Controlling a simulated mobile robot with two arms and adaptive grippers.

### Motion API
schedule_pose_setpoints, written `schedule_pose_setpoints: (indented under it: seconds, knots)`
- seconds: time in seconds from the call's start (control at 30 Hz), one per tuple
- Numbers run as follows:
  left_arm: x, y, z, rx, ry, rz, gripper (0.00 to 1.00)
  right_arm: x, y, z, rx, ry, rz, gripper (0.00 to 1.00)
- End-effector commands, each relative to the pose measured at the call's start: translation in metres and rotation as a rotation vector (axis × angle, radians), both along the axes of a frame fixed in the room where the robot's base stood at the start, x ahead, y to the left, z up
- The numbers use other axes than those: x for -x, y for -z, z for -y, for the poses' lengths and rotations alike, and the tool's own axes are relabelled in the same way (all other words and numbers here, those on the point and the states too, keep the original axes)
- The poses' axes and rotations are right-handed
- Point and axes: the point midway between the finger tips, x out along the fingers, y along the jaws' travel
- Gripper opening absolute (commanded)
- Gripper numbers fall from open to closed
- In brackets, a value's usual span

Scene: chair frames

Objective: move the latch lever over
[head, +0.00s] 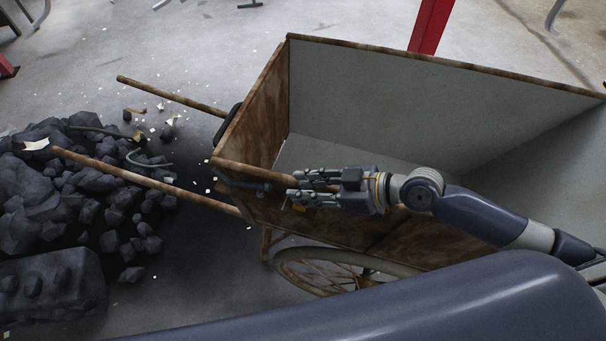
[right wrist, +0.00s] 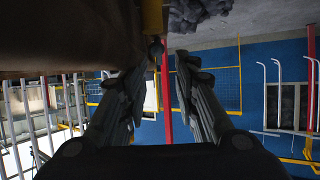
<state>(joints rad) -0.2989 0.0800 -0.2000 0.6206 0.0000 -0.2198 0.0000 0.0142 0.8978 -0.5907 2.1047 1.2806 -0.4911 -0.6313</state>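A dark bar that looks like the latch lever (head: 240,184) sticks out along the near corner of a rusty wooden cart (head: 340,222). My right gripper (head: 291,189) is beside the cart's near wall, its fingers pointing left at the lever's end, with a small gap showing. In the right wrist view the two fingers of my right gripper (right wrist: 165,62) are apart. A small dark round end (right wrist: 155,48), probably the lever's tip, shows by the left fingertip; I cannot tell whether they touch. My left gripper is not in view.
A spoked wheel (head: 325,273) stands under the cart. A curved dark bar (head: 226,125) sits on the cart's end wall. The cart's inside is empty where visible.

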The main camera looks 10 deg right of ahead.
Motion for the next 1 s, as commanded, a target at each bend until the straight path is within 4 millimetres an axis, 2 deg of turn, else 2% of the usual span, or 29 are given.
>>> schedule_pose_setpoints:
  seconds: [0.07, 0.27, 0.47, 0.93, 1.0]
  knots:
    - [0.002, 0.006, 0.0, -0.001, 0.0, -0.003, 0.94, -0.003, 0.006, 0.003, 0.001, 0.005, 0.004, 0.3]
    - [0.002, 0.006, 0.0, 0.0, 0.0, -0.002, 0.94, -0.004, 0.005, 0.004, 0.0, 0.008, 0.006, 0.3]
    - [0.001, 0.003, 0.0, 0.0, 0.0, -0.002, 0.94, -0.009, 0.009, -0.003, -0.003, 0.009, 0.005, 0.3]
    - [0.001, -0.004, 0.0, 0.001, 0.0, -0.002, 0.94, -0.035, 0.044, -0.058, 0.0, 0.003, -0.009, 0.3]
    - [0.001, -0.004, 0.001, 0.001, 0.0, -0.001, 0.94, -0.036, 0.047, -0.06, 0.004, 0.003, -0.009, 0.28]
